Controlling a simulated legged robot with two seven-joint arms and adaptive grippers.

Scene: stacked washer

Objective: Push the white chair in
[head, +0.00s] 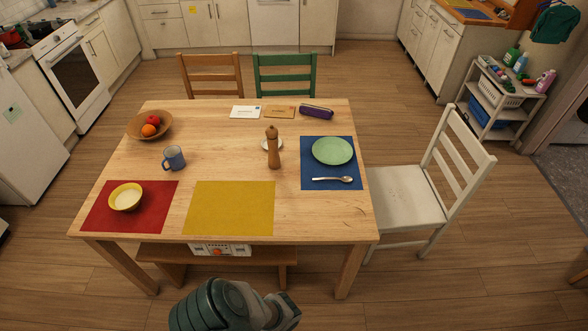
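The white chair (406,197) stands upright at the right end of the wooden table (232,143), its slatted backrest to the right and its seat facing the table. Most of the seat shows outside the table's right edge. The seat's front meets that edge in the picture, and I cannot tell whether a little of it lies under the top. A grey-green part of my arm shows at the bottom, left of centre. It is apart from the chair in the picture. I see no fingers of either gripper.
A green chair (285,74) and a brown chair (210,75) stand behind the table; a bench (160,253) is at its near side. A white cart (501,97) stands beyond the white chair. Floor right of the white chair (510,215) is mostly clear.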

